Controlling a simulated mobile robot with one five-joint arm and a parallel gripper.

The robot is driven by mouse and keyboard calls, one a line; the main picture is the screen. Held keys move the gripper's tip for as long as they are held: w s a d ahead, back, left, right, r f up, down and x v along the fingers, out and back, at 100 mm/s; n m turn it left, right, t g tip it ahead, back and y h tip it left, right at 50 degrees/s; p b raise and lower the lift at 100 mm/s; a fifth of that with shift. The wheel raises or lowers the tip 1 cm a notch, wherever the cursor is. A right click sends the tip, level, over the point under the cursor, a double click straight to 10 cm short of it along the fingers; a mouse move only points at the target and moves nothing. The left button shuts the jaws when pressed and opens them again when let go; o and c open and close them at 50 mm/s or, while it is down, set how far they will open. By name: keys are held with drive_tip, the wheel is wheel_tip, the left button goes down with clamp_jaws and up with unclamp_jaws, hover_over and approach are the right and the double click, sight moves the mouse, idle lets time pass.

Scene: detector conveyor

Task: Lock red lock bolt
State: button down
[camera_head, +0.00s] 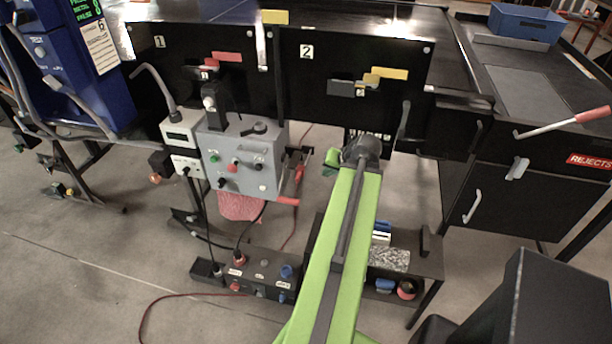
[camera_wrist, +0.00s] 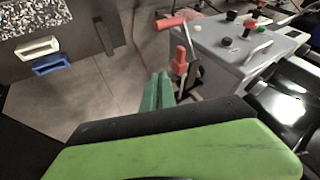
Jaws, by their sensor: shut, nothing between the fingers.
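My gripper (camera_wrist: 158,92) shows as green fingers, shut and empty; in the head view its green tip (camera_head: 331,162) is right of the grey control box. A red upright handle on a metal fitting (camera_wrist: 181,58) stands just right of the fingertips in the wrist view, by the box's side; whether they touch is unclear. It appears small in the head view (camera_head: 299,172). A red tab (camera_head: 228,57) also sits on panel 1. I cannot tell for certain which red part is the lock bolt.
The grey control box (camera_head: 243,160) carries buttons and a black knob. A red lever (camera_wrist: 172,22) sticks out from its lower edge. A low black shelf (camera_head: 428,265) holds blue and white items. Panel 2 (camera_head: 310,90) bears a yellow tab. Open floor lies at lower left.

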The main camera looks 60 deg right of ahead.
drive_tip(key=w+f+b, duration=0.8)
drive_tip(key=w, duration=0.1)
drive_tip(key=shift+w+d, duration=0.3)
drive_tip(key=shift+d, duration=0.15)
drive_tip(key=shift+d, duration=0.15)
